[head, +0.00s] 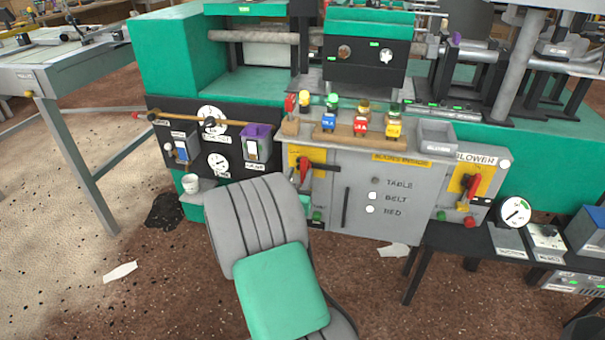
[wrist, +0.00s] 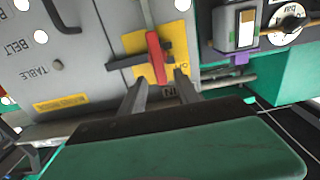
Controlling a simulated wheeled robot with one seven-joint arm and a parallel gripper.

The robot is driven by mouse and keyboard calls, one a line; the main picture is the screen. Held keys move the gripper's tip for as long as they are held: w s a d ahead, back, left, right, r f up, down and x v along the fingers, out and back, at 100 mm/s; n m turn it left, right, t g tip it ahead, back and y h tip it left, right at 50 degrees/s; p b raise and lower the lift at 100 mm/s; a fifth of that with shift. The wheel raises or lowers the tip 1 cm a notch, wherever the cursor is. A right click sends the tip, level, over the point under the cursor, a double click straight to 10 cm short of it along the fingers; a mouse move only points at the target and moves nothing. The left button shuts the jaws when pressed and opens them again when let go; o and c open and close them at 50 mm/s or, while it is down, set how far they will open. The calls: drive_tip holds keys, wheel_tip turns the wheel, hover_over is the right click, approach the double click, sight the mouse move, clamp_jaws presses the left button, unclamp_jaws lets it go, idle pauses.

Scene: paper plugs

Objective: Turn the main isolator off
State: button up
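A rotary isolator with a red handle (head: 304,172) on a yellow plate (head: 317,154) is on the left of the grey console panel. In the wrist view, turned upside down, its red handle (wrist: 156,58) stands near upright in front of a dark crossbar, on the yellow plate (wrist: 133,42). The plate's lettering is partly hidden, so I cannot read its name. My gripper (wrist: 160,80) is open, its fingers either side of the handle's end; contact cannot be told. In the head view my arm fills the lower middle and I cannot make out the fingertips.
A second red-handled isolator (head: 469,186) on yellow is at the panel's right, near the BLOWER label. A purple holder (head: 257,130) is close left. A black table (head: 470,243) stands at right.

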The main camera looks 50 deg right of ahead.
sight(303, 167)
drive_tip(key=x, duration=0.4)
drive_tip(key=shift+d, duration=0.1)
clamp_jaws()
idle(1.3)
